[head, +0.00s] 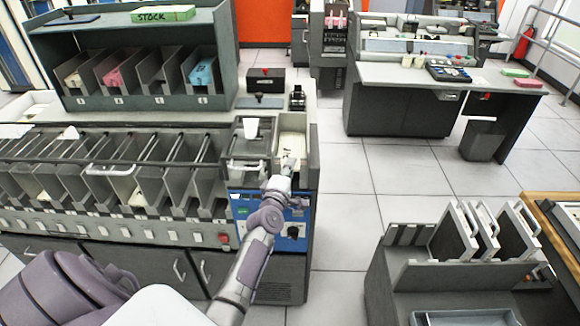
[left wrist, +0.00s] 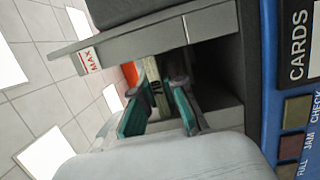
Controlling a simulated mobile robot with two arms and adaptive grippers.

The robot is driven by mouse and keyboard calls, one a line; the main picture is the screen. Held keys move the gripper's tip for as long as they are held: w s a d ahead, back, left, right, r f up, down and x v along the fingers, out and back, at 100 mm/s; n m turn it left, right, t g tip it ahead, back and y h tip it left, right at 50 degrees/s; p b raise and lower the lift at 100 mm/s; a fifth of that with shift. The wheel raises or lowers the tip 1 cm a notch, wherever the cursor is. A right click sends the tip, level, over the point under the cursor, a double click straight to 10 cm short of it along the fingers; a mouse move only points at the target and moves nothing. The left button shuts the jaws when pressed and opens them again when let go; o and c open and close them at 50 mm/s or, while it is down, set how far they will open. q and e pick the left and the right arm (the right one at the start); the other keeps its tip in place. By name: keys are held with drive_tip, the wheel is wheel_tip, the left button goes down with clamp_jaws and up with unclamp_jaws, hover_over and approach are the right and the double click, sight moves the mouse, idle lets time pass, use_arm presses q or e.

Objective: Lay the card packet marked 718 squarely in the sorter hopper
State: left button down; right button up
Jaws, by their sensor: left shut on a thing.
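The sorter hopper (head: 310,133) is the narrow bay at the right end of the grey sorter, above a blue panel. My left gripper (head: 288,165) is at its front edge. In the left wrist view, my left gripper (left wrist: 158,108) is shut with its teal pads on a cream card packet (left wrist: 153,72). Dark digits ending in 18 show on the packet; the fingers cover part of it. The packet stands on edge between the pads, beside the hopper's grey wall (left wrist: 160,36) with its red MAX label. I cannot tell whether it touches the hopper floor. My right gripper is not in view.
A grey bay with a white card (head: 250,128) adjoins the hopper on the left. The sorter's pockets (head: 70,180) run left. A STOCK rack (head: 140,103) stands behind. A card rack (head: 440,262) is at lower right, with open floor (head: 345,200) between.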

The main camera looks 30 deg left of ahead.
use_arm(q)
drive_tip(key=shift+f, duration=0.45)
drive_tip(key=c, duration=1.2)
unclamp_jaws()
drive_tip(key=v, duration=1.2)
